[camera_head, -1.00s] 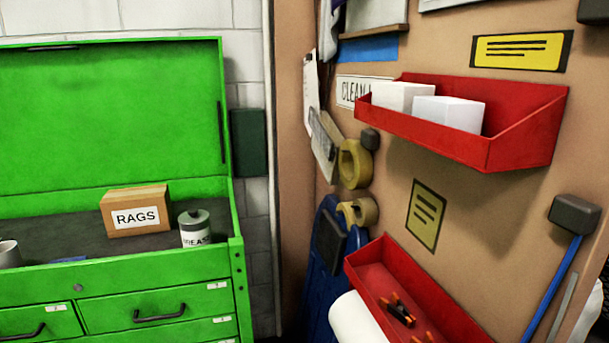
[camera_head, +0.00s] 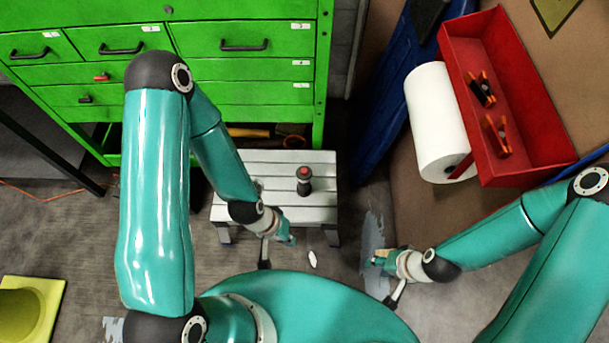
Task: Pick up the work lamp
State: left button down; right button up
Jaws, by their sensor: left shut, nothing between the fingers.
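A small dark upright object with a red top (camera_head: 304,181), which looks like the work lamp, stands on the light grey slatted step stool (camera_head: 262,163) at the middle. My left gripper (camera_head: 287,240) is shut and empty, low in front of the stool and apart from the lamp, which is above and right of it in the picture. My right gripper (camera_head: 380,262) is over the floor to the right of the stool, apart from the lamp. Its fingers are too small and angled to tell if they are open.
The green tool cabinet (camera_head: 225,70) stands behind the stool. A red wall tray (camera_head: 520,130) with orange-handled clips and a white paper roll (camera_head: 437,120) are at the right. A small white piece (camera_head: 312,259) lies on the floor. A yellow item (camera_head: 30,305) is at lower left.

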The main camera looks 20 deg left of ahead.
aim_at(303, 188)
jog(key=k, duration=1.1)
jog(key=u, duration=0.85)
jog(key=i, duration=1.4)
jog(key=u, duration=0.15)
